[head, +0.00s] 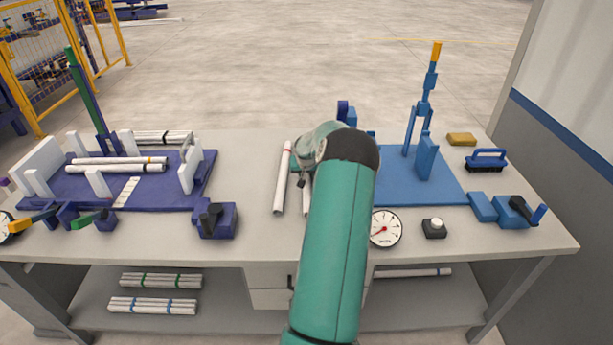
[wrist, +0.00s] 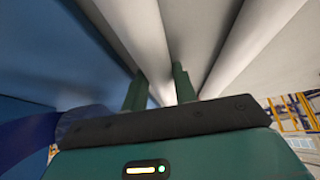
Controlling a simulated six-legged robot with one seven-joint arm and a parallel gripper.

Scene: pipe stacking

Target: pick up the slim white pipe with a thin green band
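In the head view, a slim white pipe with a red band (head: 283,178) lies on the table left of my arm. A second white pipe (head: 306,198) lies right of it, mostly hidden by my arm, and its band does not show. In the wrist view, the two green fingers of my gripper (wrist: 160,90) stand apart on either side of a white pipe (wrist: 142,35). Whether they press on it cannot be told. Another white pipe (wrist: 250,45) runs to the right. No green band shows in the wrist view. My arm hides the gripper in the head view.
A purple rack (head: 160,192) with white pipes, one banded orange, stands left. A blue base (head: 445,188) with upright blue parts stands right. A gauge (head: 385,228) and a black button box (head: 434,228) sit near the front edge. Green-banded pipes (head: 160,281) lie on the lower shelf.

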